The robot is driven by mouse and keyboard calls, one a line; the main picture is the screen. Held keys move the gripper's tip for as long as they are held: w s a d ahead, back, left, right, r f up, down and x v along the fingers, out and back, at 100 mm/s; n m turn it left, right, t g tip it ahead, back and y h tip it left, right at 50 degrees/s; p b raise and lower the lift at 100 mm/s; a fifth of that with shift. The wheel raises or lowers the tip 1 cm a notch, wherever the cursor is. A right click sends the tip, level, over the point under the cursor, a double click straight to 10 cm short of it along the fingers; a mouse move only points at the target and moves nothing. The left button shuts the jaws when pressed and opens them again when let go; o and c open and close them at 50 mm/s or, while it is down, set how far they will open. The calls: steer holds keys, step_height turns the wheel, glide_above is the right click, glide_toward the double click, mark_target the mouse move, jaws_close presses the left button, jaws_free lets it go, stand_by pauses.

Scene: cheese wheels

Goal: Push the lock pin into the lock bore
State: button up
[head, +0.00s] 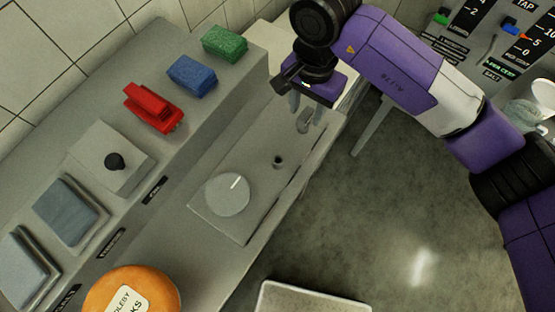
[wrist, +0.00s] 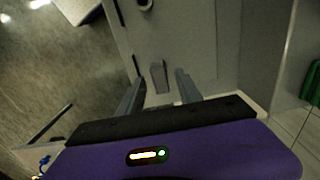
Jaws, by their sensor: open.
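My gripper (head: 305,108) hangs over the far end of the grey bench, with its fingers apart. In the wrist view, a small grey block-like piece (wrist: 158,77) shows between the open fingers (wrist: 156,92); it may be the lock pin. It also shows just below the fingers in the head view (head: 304,121). I cannot tell whether the fingers touch it. A small round fitting with a dark centre (head: 278,162), perhaps the lock bore, stands nearer on the bench plate. It also shows at the wrist view's top edge (wrist: 145,5). A pale disc (head: 228,194) lies on the same plate (head: 240,233).
The raised ledge holds a green sponge (head: 225,43), blue sponge (head: 191,76), red clamp-like tool (head: 153,107), black knob (head: 114,161) and folded grey cloths (head: 68,211). An orange cheese wheel (head: 131,291) is at the near left. Open floor (head: 390,210) lies right of the bench.

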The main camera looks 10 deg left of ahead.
steer(key=shift+f+b, duration=0.3)
steer(key=shift+f, duration=0.5)
steer(key=shift+b, duration=0.35)
jaws_close()
